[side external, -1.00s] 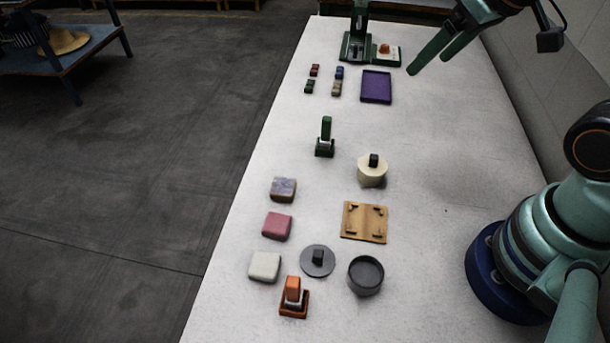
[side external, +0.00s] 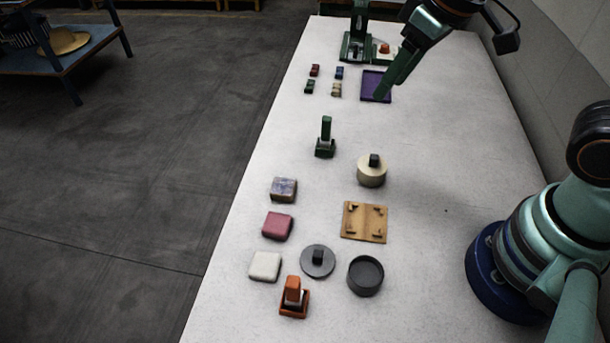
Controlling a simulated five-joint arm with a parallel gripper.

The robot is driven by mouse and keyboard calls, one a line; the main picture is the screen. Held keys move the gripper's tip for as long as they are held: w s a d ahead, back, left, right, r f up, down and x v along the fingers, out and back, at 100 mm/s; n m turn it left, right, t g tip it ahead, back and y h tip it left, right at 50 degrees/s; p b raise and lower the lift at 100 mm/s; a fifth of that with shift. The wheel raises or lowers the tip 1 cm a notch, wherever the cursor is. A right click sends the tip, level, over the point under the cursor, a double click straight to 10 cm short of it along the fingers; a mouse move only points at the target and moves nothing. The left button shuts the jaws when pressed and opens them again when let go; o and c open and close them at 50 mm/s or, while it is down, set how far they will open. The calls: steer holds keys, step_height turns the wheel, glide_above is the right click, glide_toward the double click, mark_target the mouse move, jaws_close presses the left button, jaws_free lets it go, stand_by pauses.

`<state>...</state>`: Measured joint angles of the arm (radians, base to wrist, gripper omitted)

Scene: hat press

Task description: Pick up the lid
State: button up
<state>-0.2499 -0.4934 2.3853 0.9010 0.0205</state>
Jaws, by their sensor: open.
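A dark grey round lid (side external: 318,262) with a black block knob lies flat on the table near the front. An open dark grey round pot (side external: 365,277) stands just to its right, apart from it. A cream round container (side external: 371,173) with a black knob on top stands farther back; I cannot tell whether its top is a separate lid. My gripper (side external: 384,92) is open and empty, above the purple tray (side external: 376,87) at the far part of the table, well away from the grey lid. One finger hides part of the other.
A wooden board with corner pegs (side external: 363,223) lies behind the pot. An orange stamp-like thing (side external: 294,298), a white block (side external: 265,266), a pink block (side external: 277,226) and a patterned block (side external: 283,190) are at the left. A green stamp-like thing (side external: 325,140) stands mid-table.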

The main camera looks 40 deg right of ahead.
steer(key=s+a+f+n+g, duration=0.2)
steer(key=a+f+n, duration=0.25)
steer(key=a, duration=0.65)
steer(key=n+g+h, duration=0.1)
steer(key=n+g, duration=0.1)
glide_above(318, 254)
step_height(318, 254, down, 5)
step_height(318, 254, down, 12)
jaws_close()
